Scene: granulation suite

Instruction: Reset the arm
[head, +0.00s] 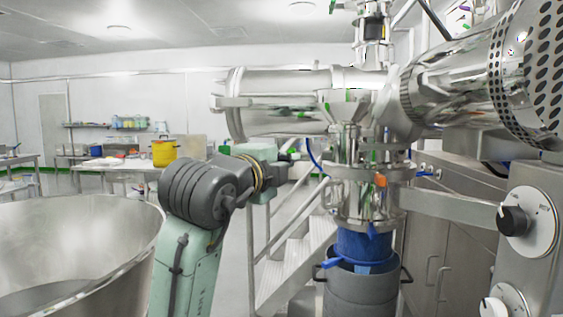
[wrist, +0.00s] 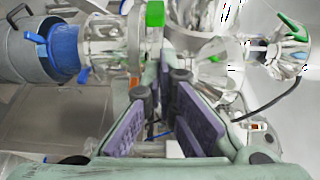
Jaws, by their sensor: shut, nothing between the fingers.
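My gripper (wrist: 167,92) shows in the wrist view with its purple-padded fingers reaching up and away from the camera. It is shut, with nothing held between the fingers. Behind the fingertips is shiny steel pipework (wrist: 120,45) with a green clip, and part of it is hidden by the fingers. In the head view my mint-green and grey arm rises at lower centre and bends right toward the steel machine (head: 280,85). The fingers cannot be made out clearly in the head view.
A steel bowl (head: 80,245) stands close at left. A grey drum (head: 362,290) with a blue sleeve (head: 365,248) is under the steel column. A control panel with a black knob (head: 514,220) is at right. Stairs (head: 300,262) and a yellow bucket (head: 164,152) are behind.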

